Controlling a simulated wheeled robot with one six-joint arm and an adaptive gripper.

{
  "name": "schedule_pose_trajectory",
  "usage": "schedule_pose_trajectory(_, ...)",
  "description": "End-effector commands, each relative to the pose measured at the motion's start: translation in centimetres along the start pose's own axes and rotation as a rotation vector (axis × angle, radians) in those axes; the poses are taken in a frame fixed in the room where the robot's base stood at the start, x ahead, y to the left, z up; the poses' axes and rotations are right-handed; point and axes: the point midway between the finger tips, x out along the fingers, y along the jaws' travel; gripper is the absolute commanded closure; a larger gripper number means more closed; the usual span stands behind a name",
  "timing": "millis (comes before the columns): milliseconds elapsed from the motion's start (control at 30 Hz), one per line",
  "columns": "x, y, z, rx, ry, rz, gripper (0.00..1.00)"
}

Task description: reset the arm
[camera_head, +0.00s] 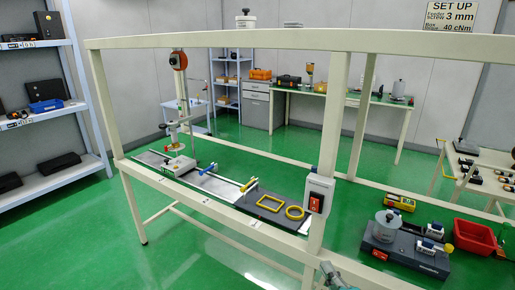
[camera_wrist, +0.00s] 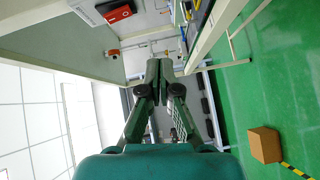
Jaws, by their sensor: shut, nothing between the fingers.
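My gripper (camera_wrist: 158,75) shows in the wrist view with its two dark fingers together and nothing between them. It is in free space, with a cream frame and the red switch (camera_wrist: 118,13) above and to the left of it. In the head view only a small grey-green part of my arm (camera_head: 333,276) shows at the bottom edge, near the front rail of the workbench. The gripper's fingertips cannot be made out there.
A cream bench frame (camera_head: 300,40) crosses the head view, with a switch box (camera_head: 318,195) on its post. A grey device (camera_head: 405,256) and a red bin (camera_head: 474,237) are at the right. A cardboard box (camera_wrist: 265,145) stands on the green floor.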

Motion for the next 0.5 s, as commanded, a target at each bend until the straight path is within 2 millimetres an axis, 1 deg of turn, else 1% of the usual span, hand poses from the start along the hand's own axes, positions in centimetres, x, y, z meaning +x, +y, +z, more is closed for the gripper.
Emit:
schedule_pose_trajectory(33,-1.0,-1.5,0.0,0.044,-0.011,-0.013,1.00)
schedule_pose_trajectory(200,-5.1,-6.0,-0.1,0.236,-0.061,-0.030,1.00)
schedule_pose_trajectory(367,-9.4,-9.4,-0.3,0.410,-0.107,-0.036,1.00)
schedule_pose_trajectory(500,-13.4,-11.9,-0.6,0.557,-0.142,-0.038,1.00)
